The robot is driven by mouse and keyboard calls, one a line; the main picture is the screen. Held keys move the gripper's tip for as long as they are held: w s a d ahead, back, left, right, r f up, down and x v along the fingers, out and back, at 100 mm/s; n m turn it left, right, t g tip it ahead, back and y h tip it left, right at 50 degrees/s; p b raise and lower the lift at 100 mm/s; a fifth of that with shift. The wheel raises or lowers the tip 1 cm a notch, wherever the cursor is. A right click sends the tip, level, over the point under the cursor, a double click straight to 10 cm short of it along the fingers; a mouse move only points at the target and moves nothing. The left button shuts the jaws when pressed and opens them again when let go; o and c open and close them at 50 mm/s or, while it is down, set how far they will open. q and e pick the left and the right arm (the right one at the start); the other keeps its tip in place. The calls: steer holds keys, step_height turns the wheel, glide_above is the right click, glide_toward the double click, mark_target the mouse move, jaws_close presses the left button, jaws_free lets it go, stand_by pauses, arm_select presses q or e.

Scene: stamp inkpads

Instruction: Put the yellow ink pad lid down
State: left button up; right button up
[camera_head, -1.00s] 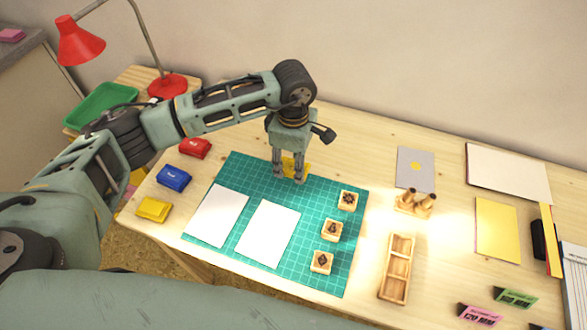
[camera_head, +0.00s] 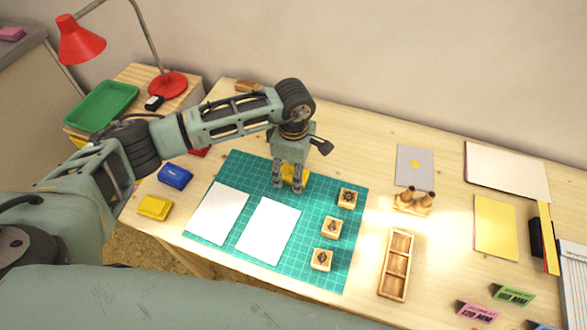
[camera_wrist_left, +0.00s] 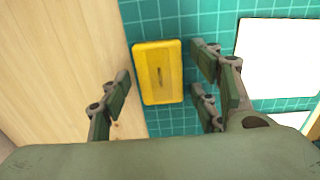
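The yellow ink pad lid (camera_head: 291,173) lies at the far edge of the green cutting mat, partly hidden by my left gripper (camera_head: 288,186). In the left wrist view the lid (camera_wrist_left: 158,72) lies flat on the mat with a small dark mark on top. My left gripper (camera_wrist_left: 162,98) is open there, with its fingers apart on both sides of the lid and gaps between. The yellow ink pad (camera_head: 154,208) sits on the wooden table at the left of the mat. My right gripper is not in view.
A blue ink pad (camera_head: 174,177) and a mostly hidden red one stand beyond the yellow pad. Two white sheets (camera_head: 217,213) and three wooden stamps (camera_head: 331,227) lie on the mat (camera_head: 309,205). A wooden tray (camera_head: 386,287) stands to the right.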

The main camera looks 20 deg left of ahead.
arm_select(q)
steer(key=shift+r, duration=0.2)
step_height(320, 180, up, 12)
steer(key=b, duration=0.2)
stand_by(0.3)
steer(key=shift+s+f, duration=0.1)
stand_by(0.4)
